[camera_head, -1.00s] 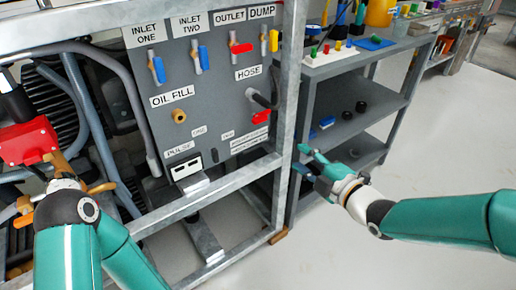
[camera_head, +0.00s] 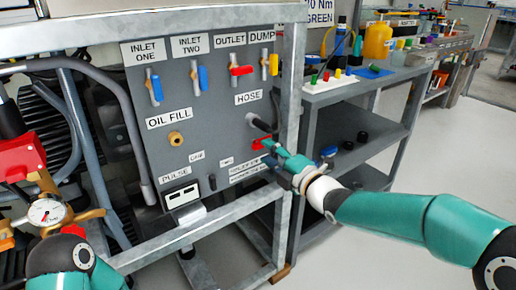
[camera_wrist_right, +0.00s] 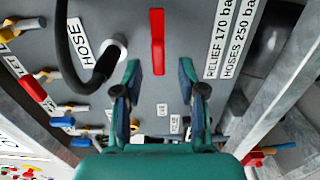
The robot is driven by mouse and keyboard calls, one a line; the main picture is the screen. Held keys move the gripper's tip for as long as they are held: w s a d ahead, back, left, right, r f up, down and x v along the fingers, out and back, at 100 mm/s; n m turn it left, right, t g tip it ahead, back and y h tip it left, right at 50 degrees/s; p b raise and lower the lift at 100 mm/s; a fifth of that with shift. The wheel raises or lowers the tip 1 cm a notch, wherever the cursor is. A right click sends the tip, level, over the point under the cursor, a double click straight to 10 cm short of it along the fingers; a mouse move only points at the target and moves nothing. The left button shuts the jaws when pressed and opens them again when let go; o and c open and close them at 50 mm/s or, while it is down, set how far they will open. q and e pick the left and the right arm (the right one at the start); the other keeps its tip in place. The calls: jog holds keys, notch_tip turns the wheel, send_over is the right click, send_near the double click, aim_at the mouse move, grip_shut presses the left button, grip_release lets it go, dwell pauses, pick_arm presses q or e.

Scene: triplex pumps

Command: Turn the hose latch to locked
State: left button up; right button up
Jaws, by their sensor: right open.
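The hose latch (camera_head: 260,143) is a red lever on the grey panel, just below the hose port, partly hidden by my right gripper in the head view. In the right wrist view the red lever (camera_wrist_right: 157,42) stands upright in the picture, ahead of and between the fingers' lines. My right gripper (camera_wrist_right: 160,75) is open and empty, with its fingertips pointing at the panel; a gap to the lever appears to remain. It also shows in the head view (camera_head: 272,153).
A black hose (camera_wrist_right: 80,58) curves from its port beside the latch. Blue, red and yellow valve levers (camera_head: 241,70) line the panel top. A metal frame post (camera_head: 291,80) stands just right of the latch. A shelf unit (camera_head: 345,110) stands beyond it.

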aim_at(262, 147)
jog(key=shift+x, duration=2.3)
